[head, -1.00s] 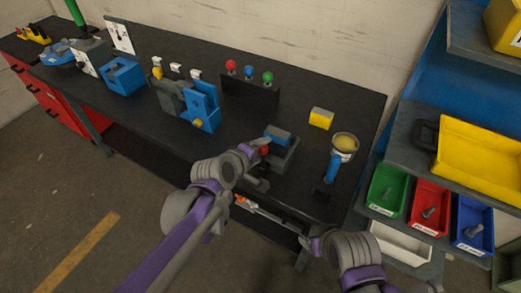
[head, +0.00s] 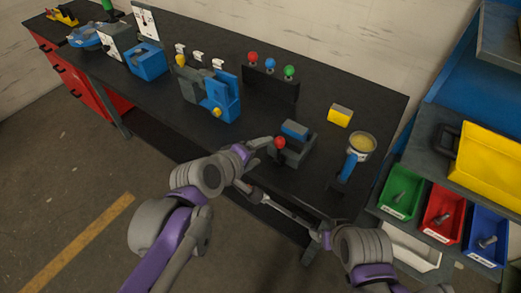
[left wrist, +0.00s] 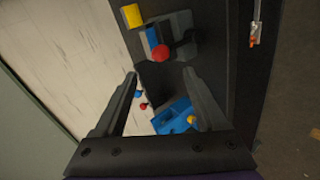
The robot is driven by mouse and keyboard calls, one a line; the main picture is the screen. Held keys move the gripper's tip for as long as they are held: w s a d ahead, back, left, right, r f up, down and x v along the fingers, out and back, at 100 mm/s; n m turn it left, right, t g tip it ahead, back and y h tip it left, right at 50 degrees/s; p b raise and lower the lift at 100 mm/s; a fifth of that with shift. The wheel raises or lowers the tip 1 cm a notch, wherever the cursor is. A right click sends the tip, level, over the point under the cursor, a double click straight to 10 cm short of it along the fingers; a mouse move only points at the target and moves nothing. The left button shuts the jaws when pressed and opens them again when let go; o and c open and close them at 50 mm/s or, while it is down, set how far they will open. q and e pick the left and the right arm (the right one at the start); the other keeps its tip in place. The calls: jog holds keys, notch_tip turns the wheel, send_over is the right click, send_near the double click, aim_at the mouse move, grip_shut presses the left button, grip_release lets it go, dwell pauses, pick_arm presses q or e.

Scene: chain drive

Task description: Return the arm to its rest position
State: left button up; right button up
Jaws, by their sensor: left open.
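My left arm comes in from the left in the head view. Its gripper (head: 254,164) is at the bench's front edge, left of a small grey fixture (head: 290,153) with a blue block and a red knob (head: 280,143). In the left wrist view the two fingers (left wrist: 160,78) stand wide apart with nothing gripped between them. The fixture (left wrist: 178,25) and red knob (left wrist: 160,53) lie beyond the fingertips, apart from them. My right arm (head: 360,248) is at the lower right; its jaws are not clear.
The dark bench (head: 330,87) holds a blue vise-like fixture (head: 222,95), a rack of coloured knobs (head: 270,85), a yellow block (head: 340,115) and a blue-handled cup (head: 361,147). A shelf with coloured bins (head: 443,212) stands right. Open floor (head: 60,190) lies left.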

pick_arm(q)
jog(key=s+a+f+m+g+y, duration=0.2)
jog(key=s+a+f, duration=0.4)
jog(key=a, duration=0.3)
jog(key=s+a+f+m+g+y, duration=0.1)
jog(key=s+a+f+m+y, duration=0.3)
jog(key=s+a, duration=0.5)
notch_tip(320, 180, down, 2)
jog(key=m, duration=0.2)
jog(key=shift+s+f+m+g, duration=0.15)
jog(key=shift+s+m+g, duration=0.15)
jog(key=shift+m+g, duration=0.1)
